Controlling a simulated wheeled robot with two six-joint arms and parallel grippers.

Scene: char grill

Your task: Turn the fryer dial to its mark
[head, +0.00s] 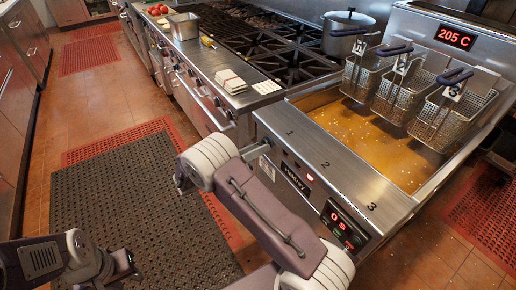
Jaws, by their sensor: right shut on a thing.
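The fryer (345,170) stands at the right, with golden oil in its vat and a brand label, a small red light and a red-lit display on its front panel (298,178). My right arm reaches up from the bottom and bends at the panel's left end. My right gripper (257,151) is there, mostly hidden, shut on what seems to be the fryer dial. The dial and its mark cannot be made out behind my arm. My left gripper (122,268) is at the lower left above the floor, far from the fryer; its jaws are too dark to read.
Several wire baskets (410,93) hang at the back of the vat below a 205 C display (455,37). A range (262,50) with a pot (347,30) adjoins the fryer. Dark mats (135,210) cover the open floor at the left.

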